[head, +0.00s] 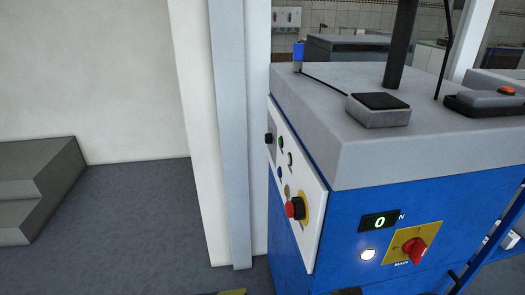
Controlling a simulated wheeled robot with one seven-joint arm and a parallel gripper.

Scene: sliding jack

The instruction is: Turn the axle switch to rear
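A blue machine cabinet (340,222) with a grey top stands at the right. A white control panel (312,212) on its left side is seen at a steep angle. My gripper is not in view.
The cabinet front has a lit display (380,222) reading 0, a white lamp (368,254) and a red MAIN switch (413,250). A white and grey post (232,130) stands left of the cabinet. Grey steps (38,185) are at far left, with bare floor (130,230) between.

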